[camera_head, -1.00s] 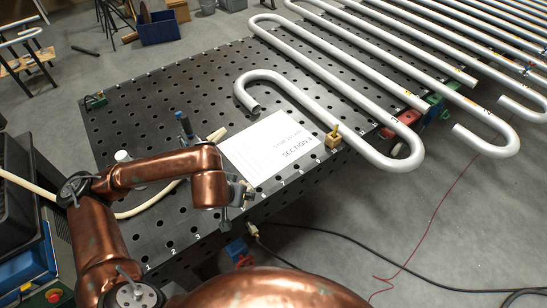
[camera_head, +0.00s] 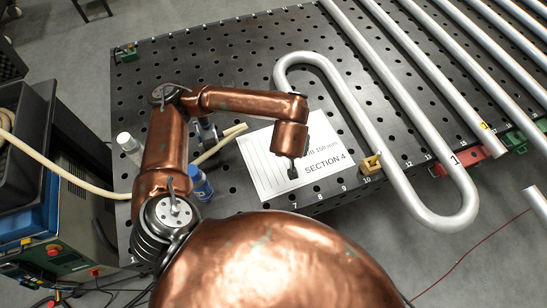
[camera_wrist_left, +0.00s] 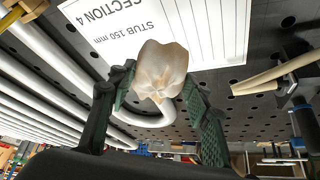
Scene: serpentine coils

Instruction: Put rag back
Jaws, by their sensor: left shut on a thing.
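In the head view the left gripper (camera_head: 293,172) is small and dark, over the white SECTION 4 sheet (camera_head: 262,165) on the table. The rag cannot be made out in the head view. The wrist view shows the sheet (camera_wrist_left: 205,25) behind the rag; the gap between rag and table is unclear. My right gripper is not in view.
Bare table lies behind the arm.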

